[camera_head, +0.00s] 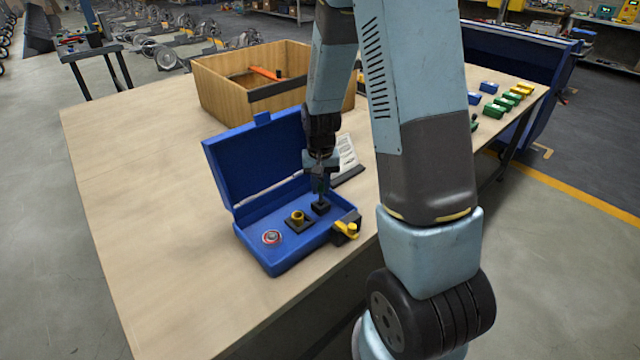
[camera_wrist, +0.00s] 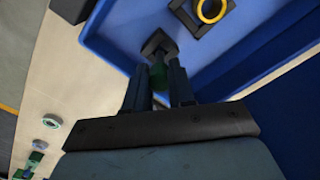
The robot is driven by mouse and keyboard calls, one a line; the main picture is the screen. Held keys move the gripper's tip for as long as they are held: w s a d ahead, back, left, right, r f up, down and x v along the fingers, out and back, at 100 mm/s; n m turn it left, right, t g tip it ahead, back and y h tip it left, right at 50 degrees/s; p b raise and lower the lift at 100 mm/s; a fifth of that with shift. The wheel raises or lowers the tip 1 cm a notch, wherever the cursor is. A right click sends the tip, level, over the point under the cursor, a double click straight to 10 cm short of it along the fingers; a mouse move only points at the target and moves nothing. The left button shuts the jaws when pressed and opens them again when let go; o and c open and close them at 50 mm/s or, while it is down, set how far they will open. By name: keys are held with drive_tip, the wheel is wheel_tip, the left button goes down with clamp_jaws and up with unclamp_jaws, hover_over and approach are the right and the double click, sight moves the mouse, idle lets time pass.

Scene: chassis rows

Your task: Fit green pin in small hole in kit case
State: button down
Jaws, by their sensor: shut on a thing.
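The blue kit case (camera_head: 262,160) stands open on the table, its lid tipped back. A small dark square block (camera_head: 320,208) is on its floor at the right; it also shows in the wrist view (camera_wrist: 152,41). Its hole is hidden. My gripper (camera_head: 320,188) points down over this block. In the wrist view, my gripper (camera_wrist: 160,80) is shut on the green pin (camera_wrist: 158,76), whose far end meets the block. I cannot tell whether the end is inside the hole. A larger dark block with a yellow ring (camera_head: 298,217) is to the left of it.
A wooden box (camera_head: 222,99) stands behind. Several coloured blocks (camera_head: 497,104) are at the far right. The table's left side is clear.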

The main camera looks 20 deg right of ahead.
drive_tip(key=shift+f, duration=1.4)
drive_tip(key=c, duration=0.9)
unclamp_jaws()
drive_tip(key=shift+r, duration=0.1)
wheel_tip(320, 180, up, 14)
drive_tip(key=shift+f, duration=0.25)
